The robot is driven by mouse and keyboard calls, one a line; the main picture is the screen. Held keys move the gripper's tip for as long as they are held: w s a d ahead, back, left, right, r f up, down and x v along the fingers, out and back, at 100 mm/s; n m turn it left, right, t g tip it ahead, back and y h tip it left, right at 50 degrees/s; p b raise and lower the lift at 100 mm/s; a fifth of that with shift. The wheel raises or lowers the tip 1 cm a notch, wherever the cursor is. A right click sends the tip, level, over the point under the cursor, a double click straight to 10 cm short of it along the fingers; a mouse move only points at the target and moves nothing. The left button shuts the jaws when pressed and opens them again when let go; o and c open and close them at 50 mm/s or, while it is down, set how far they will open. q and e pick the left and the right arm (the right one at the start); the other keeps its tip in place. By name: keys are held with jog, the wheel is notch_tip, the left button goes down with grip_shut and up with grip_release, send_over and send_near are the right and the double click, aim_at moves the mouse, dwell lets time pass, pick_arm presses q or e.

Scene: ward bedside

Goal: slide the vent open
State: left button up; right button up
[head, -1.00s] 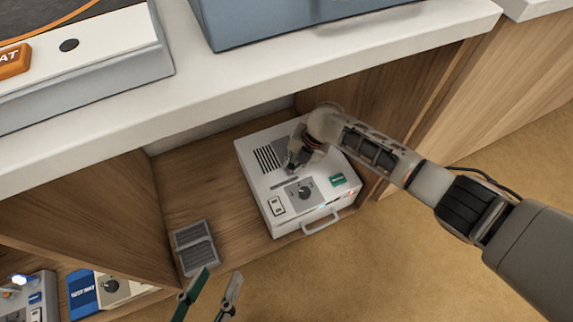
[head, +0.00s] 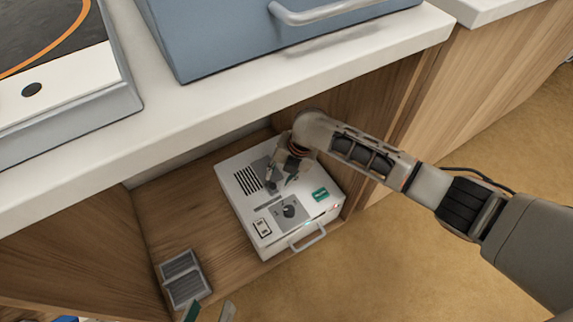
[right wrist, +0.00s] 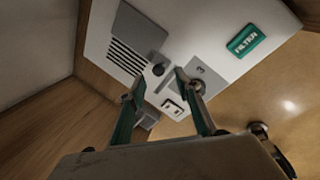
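The white filter unit (head: 240,213) sits in the open cabinet bay. Its vent is a set of dark slots (head: 247,181), also in the right wrist view (right wrist: 128,57). A grey sliding plate (right wrist: 140,30) lies beside the slots, with a round dark knob (right wrist: 158,69) near its lower end. My right gripper (head: 271,187) is over the unit's top, beside the slots, and hides part of the plate. In the right wrist view its two fingers (right wrist: 158,85) are apart, with the knob just beyond the gap; contact cannot be told. My left gripper (head: 210,312) is open and empty at the bottom edge.
The unit also has a dial (head: 288,211), a rocker switch (head: 262,228), a green FILTER label (head: 320,194) and a front handle (head: 308,238). A grey slatted piece (head: 185,279) lies on the bay floor to the left. The white countertop (head: 300,75) overhangs the bay.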

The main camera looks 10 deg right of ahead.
jog(key=v, duration=0.7)
dwell(0.4)
